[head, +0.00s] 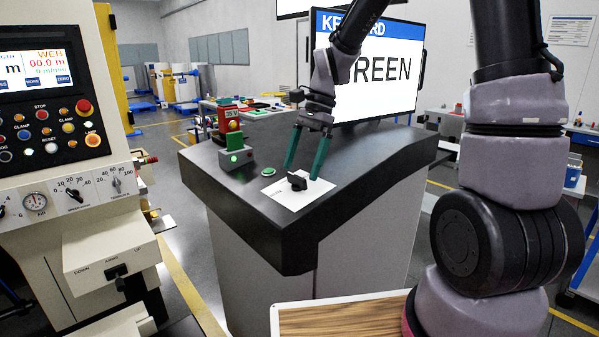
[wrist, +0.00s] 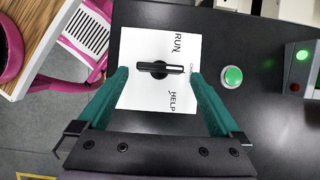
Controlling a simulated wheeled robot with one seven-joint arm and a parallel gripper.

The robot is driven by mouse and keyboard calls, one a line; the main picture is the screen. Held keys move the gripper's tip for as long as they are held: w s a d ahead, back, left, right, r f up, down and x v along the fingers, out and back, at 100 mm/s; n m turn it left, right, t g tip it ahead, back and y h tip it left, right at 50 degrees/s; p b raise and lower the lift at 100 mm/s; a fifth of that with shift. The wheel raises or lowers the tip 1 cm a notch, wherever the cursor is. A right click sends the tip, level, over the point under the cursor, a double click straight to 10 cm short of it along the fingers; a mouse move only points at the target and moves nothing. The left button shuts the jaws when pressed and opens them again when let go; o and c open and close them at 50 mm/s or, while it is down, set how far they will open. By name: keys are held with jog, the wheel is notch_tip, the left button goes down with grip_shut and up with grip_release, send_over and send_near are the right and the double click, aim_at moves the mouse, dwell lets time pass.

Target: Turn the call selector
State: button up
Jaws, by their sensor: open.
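The call selector (head: 297,181) is a black rotary knob on a white plate (head: 285,198) on the dark tabletop. In the wrist view the selector (wrist: 160,69) has a pale line along its bar, which points right, toward a partly hidden label. The plate (wrist: 140,100) also carries the labels RUN and HELP. My gripper (head: 304,176) has green fingers and is open. In the head view its fingertips are close to the knob, one on each side. In the wrist view my gripper (wrist: 158,75) has its fingers apart, with the knob between and clear of both tips.
A round green button (wrist: 232,76) sits beside the plate. A box with a lit green lamp (head: 233,158) stands on the table to the left, near a red and green display unit (head: 229,122). A large screen (head: 385,75) stands behind. A control machine (head: 60,130) is at left.

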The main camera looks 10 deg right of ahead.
jog(key=shift+x, duration=1.15)
jog(key=c, duration=1.2)
jog(key=shift+a+n, duration=0.1)
jog(key=shift+n, duration=0.3)
jog(key=n+h, duration=0.1)
jog(key=n+g, duration=0.1)
jog(key=n, duration=0.1)
jog(key=n+g+h, duration=0.1)
jog(key=n, duration=0.1)
jog(key=shift+w+a+h, duration=0.25)
jog(key=shift+h, duration=0.05)
jog(key=n+h, duration=0.1)
jog(key=n, duration=0.1)
jog(key=n+h, duration=0.2)
jog(key=n, duration=0.1)
jog(key=shift+a+n+g, duration=0.25)
jog(key=shift+n+g, duration=0.05)
jog(key=shift+g, duration=0.1)
